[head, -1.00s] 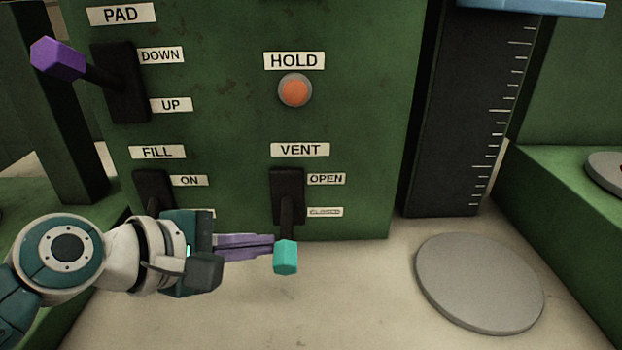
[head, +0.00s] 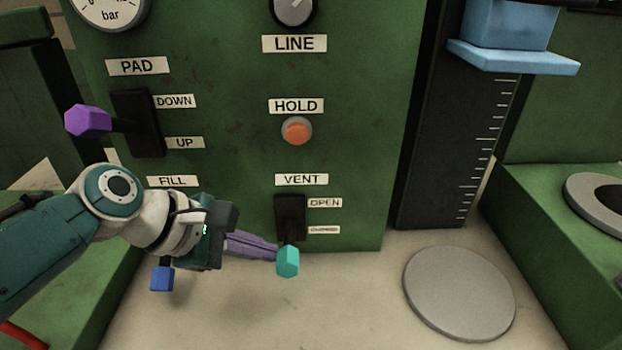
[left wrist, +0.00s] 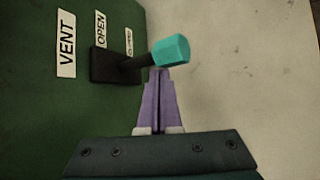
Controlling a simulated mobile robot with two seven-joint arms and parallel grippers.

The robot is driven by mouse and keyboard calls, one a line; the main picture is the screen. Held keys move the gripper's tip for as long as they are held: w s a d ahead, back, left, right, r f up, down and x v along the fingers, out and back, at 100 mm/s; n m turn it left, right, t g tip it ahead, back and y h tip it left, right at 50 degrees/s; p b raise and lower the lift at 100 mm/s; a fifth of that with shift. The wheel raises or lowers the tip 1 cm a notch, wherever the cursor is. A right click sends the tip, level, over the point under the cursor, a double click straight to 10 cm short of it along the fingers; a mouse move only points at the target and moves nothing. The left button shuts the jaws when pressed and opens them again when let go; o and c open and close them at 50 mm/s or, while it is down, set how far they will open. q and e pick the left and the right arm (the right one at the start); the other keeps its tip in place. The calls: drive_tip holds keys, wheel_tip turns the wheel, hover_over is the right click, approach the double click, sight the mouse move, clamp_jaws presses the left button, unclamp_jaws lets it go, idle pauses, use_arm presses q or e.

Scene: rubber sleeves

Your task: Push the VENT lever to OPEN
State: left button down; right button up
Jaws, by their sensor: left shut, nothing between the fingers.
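The VENT lever (head: 288,261) has a teal knob on a dark arm and a black slot plate (head: 290,212) on the green panel. The OPEN label (head: 325,202) is beside the top of the plate and the CLOSED label (head: 323,230) beside its lower part. The knob hangs low, below the CLOSED label. My left gripper (head: 276,252) is shut and empty, its purple fingertips right at the knob's left side. In the left wrist view the fingertips (left wrist: 158,72) are just under the teal knob (left wrist: 170,50); I cannot tell whether they touch. My right gripper is out of view.
The PAD lever (head: 88,120) with a purple knob is at upper left. A blue knob (head: 161,279) shows below my left wrist. The orange HOLD button (head: 297,131) is above VENT. A grey disc (head: 459,292) lies on the floor at right.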

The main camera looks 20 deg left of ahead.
sight(285, 242)
use_arm(q)
drive_tip(key=shift+w+r+g+p, duration=0.15)
drive_tip(key=shift+r+g+p, duration=0.2)
drive_tip(key=shift+r, duration=0.2)
drive_tip(key=shift+w+r+p, duration=0.2)
drive_tip(key=shift+r+p, duration=0.05)
drive_tip(key=shift+p, duration=0.25)
drive_tip(key=shift+r+p, duration=0.85)
drive_tip(key=shift+p, duration=0.1)
